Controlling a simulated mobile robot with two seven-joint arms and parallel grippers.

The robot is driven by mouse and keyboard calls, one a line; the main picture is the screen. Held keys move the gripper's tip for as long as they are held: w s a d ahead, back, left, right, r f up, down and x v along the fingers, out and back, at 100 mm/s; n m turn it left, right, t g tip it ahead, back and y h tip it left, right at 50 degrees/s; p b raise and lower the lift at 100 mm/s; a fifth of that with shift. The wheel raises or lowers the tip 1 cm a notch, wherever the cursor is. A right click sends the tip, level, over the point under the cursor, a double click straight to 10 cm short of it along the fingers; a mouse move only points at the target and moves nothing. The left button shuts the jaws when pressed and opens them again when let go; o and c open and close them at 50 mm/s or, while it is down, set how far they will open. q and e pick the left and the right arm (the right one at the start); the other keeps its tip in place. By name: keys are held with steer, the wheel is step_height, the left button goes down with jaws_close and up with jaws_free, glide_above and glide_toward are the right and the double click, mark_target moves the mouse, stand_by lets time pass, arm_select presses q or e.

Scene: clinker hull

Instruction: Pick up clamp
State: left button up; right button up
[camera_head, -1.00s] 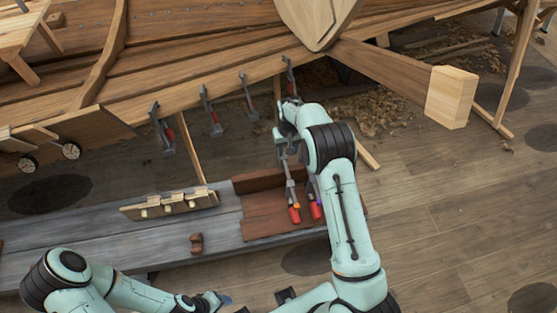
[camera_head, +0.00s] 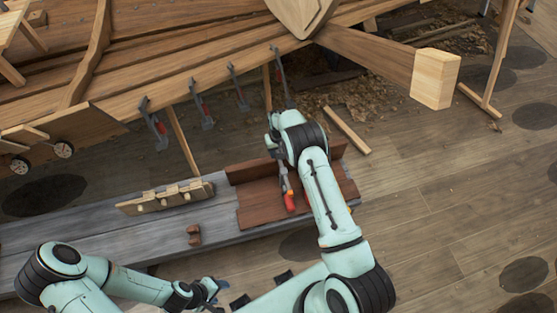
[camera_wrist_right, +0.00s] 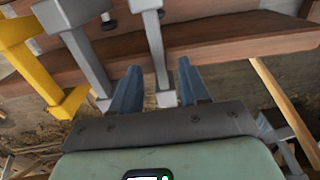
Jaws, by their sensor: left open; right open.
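Several grey clamps hang along the hull's lower plank in the head view, among them a left one (camera_head: 153,125) and a rightmost one (camera_head: 280,78). In the right wrist view, a grey clamp bar (camera_wrist_right: 154,48) stands between the fingers of my right gripper (camera_wrist_right: 158,86), which is open. Another grey clamp (camera_wrist_right: 84,52) and a yellow clamp (camera_wrist_right: 25,48) are left of it. A red-handled clamp (camera_head: 289,200) lies on the bench, partly hidden by my right arm. My left gripper (camera_head: 213,290) is open and empty, low in front of the bench.
The wooden hull (camera_head: 190,75) fills the upper left. A grey bench (camera_head: 85,235) below it carries a pale wooden rack (camera_head: 165,197), a reddish board (camera_head: 265,208) and a small brown block (camera_head: 194,235). A thick pale-ended beam (camera_head: 435,80) juts right. The floor at right is mostly clear.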

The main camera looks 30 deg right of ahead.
steer(key=shift+f, duration=0.55)
steer(key=shift+s, duration=0.1)
jaws_close()
steer(key=shift+r, duration=0.15)
stand_by(0.8)
